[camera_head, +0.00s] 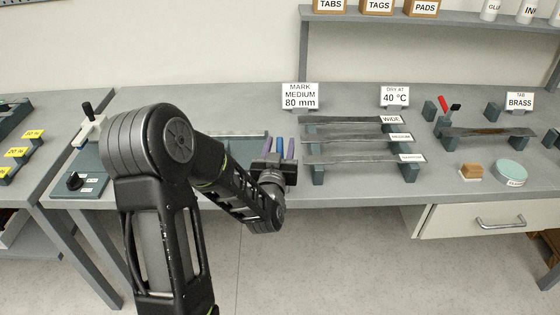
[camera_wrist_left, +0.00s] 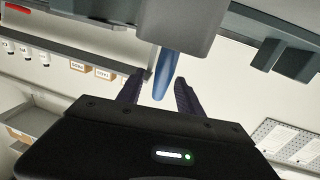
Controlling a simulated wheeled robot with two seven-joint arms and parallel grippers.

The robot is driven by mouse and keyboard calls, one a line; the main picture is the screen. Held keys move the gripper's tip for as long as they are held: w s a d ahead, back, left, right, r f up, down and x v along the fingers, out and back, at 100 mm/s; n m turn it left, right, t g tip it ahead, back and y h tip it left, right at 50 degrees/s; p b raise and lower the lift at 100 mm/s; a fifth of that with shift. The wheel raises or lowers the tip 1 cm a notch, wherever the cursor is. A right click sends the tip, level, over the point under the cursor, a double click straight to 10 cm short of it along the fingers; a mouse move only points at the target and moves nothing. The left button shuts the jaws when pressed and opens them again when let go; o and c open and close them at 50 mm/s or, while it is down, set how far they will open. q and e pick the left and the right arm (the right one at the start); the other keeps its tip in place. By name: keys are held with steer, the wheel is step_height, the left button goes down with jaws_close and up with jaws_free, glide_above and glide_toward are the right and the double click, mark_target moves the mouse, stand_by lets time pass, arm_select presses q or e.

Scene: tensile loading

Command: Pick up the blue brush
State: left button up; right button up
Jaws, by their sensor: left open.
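The blue brush (camera_wrist_left: 164,76) shows in the left wrist view as a blue, tapering end between my left gripper's dark fingers (camera_wrist_left: 159,82). The rest of it is hidden behind a grey block (camera_wrist_left: 175,25). In the head view the blue brush (camera_head: 279,146) is a narrow blue strip at the bench's front part, left of the specimen racks. My left gripper (camera_head: 279,151) is there, open, with a purplish finger on each side of the blue strip. Whether the fingers touch it, I cannot tell. My right gripper is not in view.
Long grey strips on racks (camera_head: 350,140) lie just right of the gripper. A "MARK MEDIUM 80 mm" sign (camera_head: 300,96) stands behind. A grey device with a black lever (camera_head: 89,130) is at the left.

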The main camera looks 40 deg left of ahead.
arm_select(q)
steer(key=x, duration=0.3)
stand_by(0.5)
jaws_close()
stand_by(0.5)
